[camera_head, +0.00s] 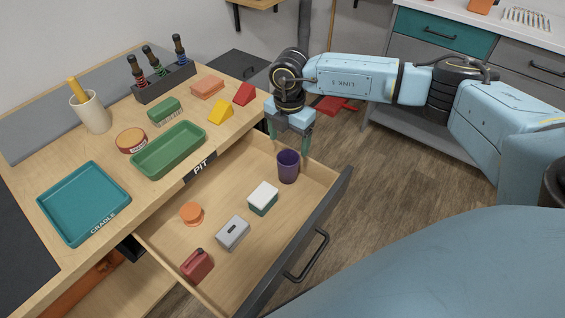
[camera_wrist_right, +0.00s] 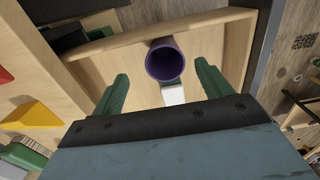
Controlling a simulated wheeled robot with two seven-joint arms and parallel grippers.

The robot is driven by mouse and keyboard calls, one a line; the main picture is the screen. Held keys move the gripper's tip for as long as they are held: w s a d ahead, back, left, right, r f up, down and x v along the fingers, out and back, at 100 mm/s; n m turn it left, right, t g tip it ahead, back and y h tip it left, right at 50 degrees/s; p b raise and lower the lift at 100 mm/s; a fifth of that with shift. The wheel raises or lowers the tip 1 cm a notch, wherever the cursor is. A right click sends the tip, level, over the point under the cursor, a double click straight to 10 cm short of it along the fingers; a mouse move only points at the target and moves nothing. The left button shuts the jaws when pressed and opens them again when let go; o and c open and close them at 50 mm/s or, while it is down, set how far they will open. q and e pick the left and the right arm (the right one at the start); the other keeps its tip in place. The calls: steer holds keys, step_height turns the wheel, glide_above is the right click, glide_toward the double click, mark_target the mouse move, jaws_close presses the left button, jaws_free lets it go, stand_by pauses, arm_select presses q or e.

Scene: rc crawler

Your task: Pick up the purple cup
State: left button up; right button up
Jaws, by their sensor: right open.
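The purple cup (camera_head: 288,167) stands upright inside the open drawer (camera_head: 221,187), near its far right corner. In the right wrist view the cup (camera_wrist_right: 166,62) shows its open mouth, ahead of and between the fingers. My right gripper (camera_head: 288,143) is open and empty, with its green fingers close above and behind the cup. In the right wrist view the fingers of my right gripper (camera_wrist_right: 160,85) are spread wide, with the cup beyond their tips. I cannot tell any contact. My left gripper is not in view.
The drawer also holds a white and green box (camera_head: 263,197), a grey box (camera_head: 233,232), a red canister (camera_head: 197,265) and an orange piece (camera_head: 191,213). The bench above carries a green tray (camera_head: 168,150), a teal tray (camera_head: 83,203) and yellow and red wedges (camera_head: 221,111).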

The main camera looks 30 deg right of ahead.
mark_target(289, 156)
steer(key=f+b, duration=0.1)
steer(key=f, duration=0.5)
steer(key=shift+s, duration=0.2)
steer(key=f, duration=0.1)
steer(key=f+b, duration=0.2)
steer(key=f, duration=0.1)
steer(key=shift+s+a+f, duration=0.1)
steer(key=shift+s+a, duration=0.15)
steer(key=shift+a, duration=0.05)
steer(key=shift+f, duration=0.6)
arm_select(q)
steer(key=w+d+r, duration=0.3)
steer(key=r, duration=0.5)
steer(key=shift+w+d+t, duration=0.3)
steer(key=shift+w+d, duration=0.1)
arm_select(e)
steer(key=c, duration=1.1)
steer(key=shift+o, duration=0.2)
steer(key=shift+r, duration=0.1)
